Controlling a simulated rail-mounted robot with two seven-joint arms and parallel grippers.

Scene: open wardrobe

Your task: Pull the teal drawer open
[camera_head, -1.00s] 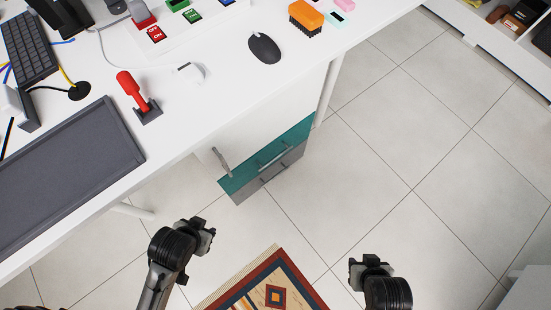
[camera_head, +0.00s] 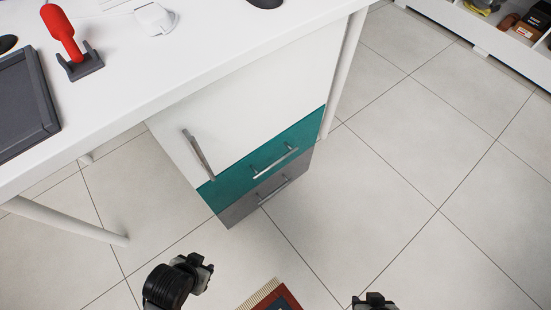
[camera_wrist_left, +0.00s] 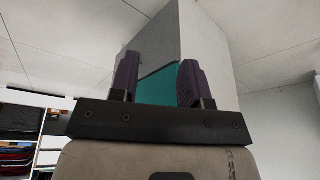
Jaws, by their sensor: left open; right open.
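The teal drawer (camera_head: 235,180) is shut, in the cabinet under the desk, between a white door above and a grey drawer below. Its silver bar handle (camera_head: 275,162) runs across its front. In the left wrist view, part of a teal front (camera_wrist_left: 158,86) shows between the fingers; its handle cannot be made out there. My left gripper (camera_head: 207,272) is open and empty, in front of the cabinet and apart from it; its fingers also show in the left wrist view (camera_wrist_left: 157,82). My right gripper (camera_head: 375,299) is open at the bottom edge, further right, mostly cut off.
The white cabinet door (camera_head: 255,95) has a vertical silver handle (camera_head: 198,154). The grey drawer (camera_head: 240,212) has its own handle. White desk legs (camera_head: 345,75) stand beside the cabinet. A patterned rug (camera_head: 272,297) lies at the bottom. Tiled floor to the right is clear.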

